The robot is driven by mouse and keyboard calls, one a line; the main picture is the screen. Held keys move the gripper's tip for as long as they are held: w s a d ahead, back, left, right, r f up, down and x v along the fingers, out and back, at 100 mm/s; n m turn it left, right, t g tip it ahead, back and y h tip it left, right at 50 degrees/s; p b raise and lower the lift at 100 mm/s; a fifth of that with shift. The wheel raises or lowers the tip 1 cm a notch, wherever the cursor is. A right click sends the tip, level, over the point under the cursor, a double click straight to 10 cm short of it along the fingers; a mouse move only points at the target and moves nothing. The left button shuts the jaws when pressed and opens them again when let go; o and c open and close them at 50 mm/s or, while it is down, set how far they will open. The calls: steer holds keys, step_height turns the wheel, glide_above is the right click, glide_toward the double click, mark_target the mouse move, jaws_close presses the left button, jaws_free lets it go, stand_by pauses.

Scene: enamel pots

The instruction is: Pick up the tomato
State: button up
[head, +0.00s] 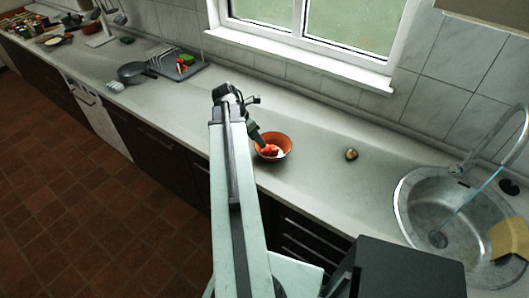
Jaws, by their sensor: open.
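A red tomato (269,150) shows inside an orange bowl (287,140) on the counter, near the middle of the head view. The bowl's inside is partly pale. My gripper (259,143) reaches down at the bowl's left side, with its tip close to the tomato. The fingertips are small and dark here, and I cannot tell whether they touch the tomato. The gripper is open. My arm covers the counter to the left of the bowl.
A small brown round item (351,155) lies right of the bowl. A steel sink (420,215) with a tap (505,135) is at the right. A dark pan (133,72) and a dish rack (178,68) stand at the left. Counter around the bowl is mostly free.

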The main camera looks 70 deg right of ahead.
steer(key=b+x, duration=0.6)
steer(key=x, duration=0.1)
steer(key=shift+s+f, duration=0.1)
steer(key=shift+f, duration=0.3)
steer(key=shift+r, duration=0.2)
jaws_close()
steer(key=shift+r, duration=0.1)
step_height(320, 180, up, 10)
steer(key=p, duration=1)
step_height(320, 180, down, 2)
steer(key=shift+f+b, duration=0.2)
steer(key=shift+b, duration=0.9)
steer(key=shift+r, duration=0.25)
steer(key=shift+d+r+p, duration=0.1)
steer(key=shift+p, duration=0.2)
